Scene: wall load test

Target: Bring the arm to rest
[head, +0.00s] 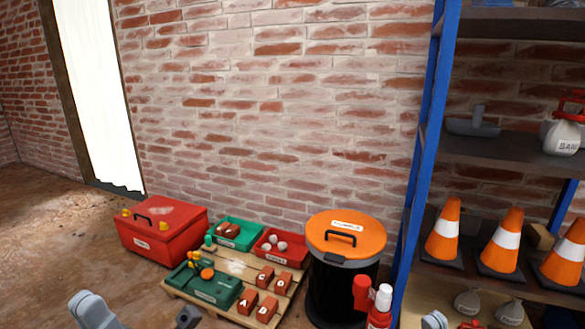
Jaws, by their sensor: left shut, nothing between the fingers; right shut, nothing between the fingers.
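My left arm (92,308) comes in at the bottom left as a light grey link. A dark piece at the bottom edge looks like the top of my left gripper (187,318); its fingertips are cut off by the frame. It is shut, with nothing seen in it, in front of the pallet. A small light grey part of my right arm (433,320) shows at the bottom edge, by the shelf. My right gripper is out of view.
A red toolbox (160,234), a low wooden pallet (238,264) with bins and lettered blocks, and an orange-lidded black bin (340,280) stand along the brick wall. A blue-framed shelf (419,150) with cones is at right. Bare floor (50,235) lies at left.

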